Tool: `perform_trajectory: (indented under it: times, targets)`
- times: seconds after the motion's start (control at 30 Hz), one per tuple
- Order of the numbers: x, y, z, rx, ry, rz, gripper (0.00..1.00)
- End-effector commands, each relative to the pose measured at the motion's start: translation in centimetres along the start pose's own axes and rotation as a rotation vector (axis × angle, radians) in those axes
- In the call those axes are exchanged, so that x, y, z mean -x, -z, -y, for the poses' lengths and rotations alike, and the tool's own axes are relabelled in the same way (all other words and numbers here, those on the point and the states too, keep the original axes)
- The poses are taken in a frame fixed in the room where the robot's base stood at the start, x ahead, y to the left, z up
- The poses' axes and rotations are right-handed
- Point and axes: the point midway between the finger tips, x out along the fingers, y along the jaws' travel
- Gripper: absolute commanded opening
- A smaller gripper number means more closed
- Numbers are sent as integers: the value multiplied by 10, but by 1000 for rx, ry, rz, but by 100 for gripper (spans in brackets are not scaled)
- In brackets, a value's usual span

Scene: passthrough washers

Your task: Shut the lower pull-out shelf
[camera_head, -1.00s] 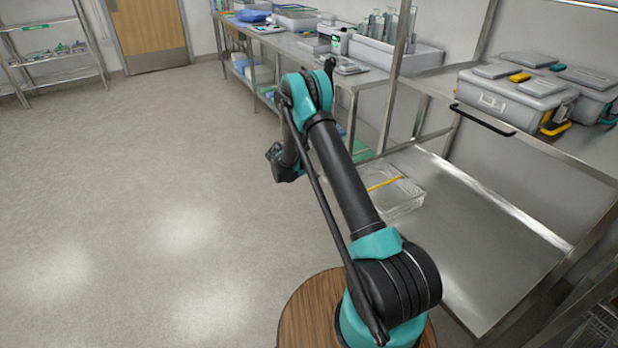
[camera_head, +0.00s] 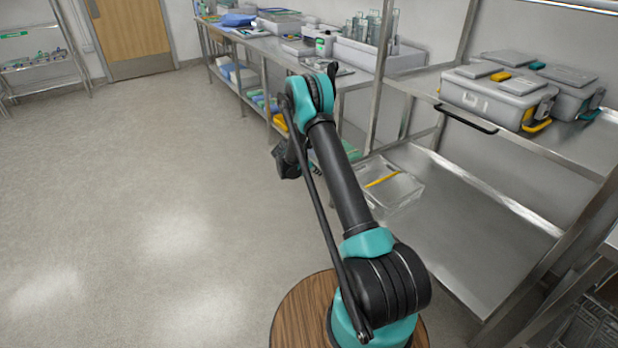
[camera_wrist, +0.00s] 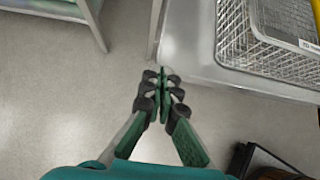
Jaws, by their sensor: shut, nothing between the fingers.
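The lower pull-out shelf (camera_head: 470,235) is a bare steel sheet low in the metal rack, at the right of the head view. A clear wire-like basket (camera_head: 392,190) with a yellow strip sits at its far left end. The wrist view shows the shelf's corner (camera_wrist: 185,52) and the mesh basket (camera_wrist: 235,40) on it. My gripper (camera_wrist: 167,76) is shut and empty, with its fingertips overlapping the shelf's corner in that picture. I cannot tell whether they touch it. In the head view my arm hides the gripper's tips.
The upper shelf (camera_head: 572,140) with a black handle (camera_head: 466,119) carries grey boxes (camera_head: 495,92). A long steel bench (camera_head: 285,45) with lab items runs behind. A metal cart (camera_head: 45,60) stands far left. The floor (camera_head: 150,190) at left is open.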

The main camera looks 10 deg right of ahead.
Motion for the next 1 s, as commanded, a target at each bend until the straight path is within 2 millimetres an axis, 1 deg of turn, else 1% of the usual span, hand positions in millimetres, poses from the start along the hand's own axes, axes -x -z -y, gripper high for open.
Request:
perform_trajectory:
  times: [0.03, 0.1, 0.6, 0.8, 1.0]
  targets:
    - [-12, -12, 2, -4, 4, 0, 0]
    - [-26, -25, 2, -5, 4, 0, 0]
    - [-123, -122, 2, -3, 4, 0, 0]
    - [-153, -152, 2, -2, 3, 0, 0]
    - [-172, -171, 1, -1, 2, -1, 0]
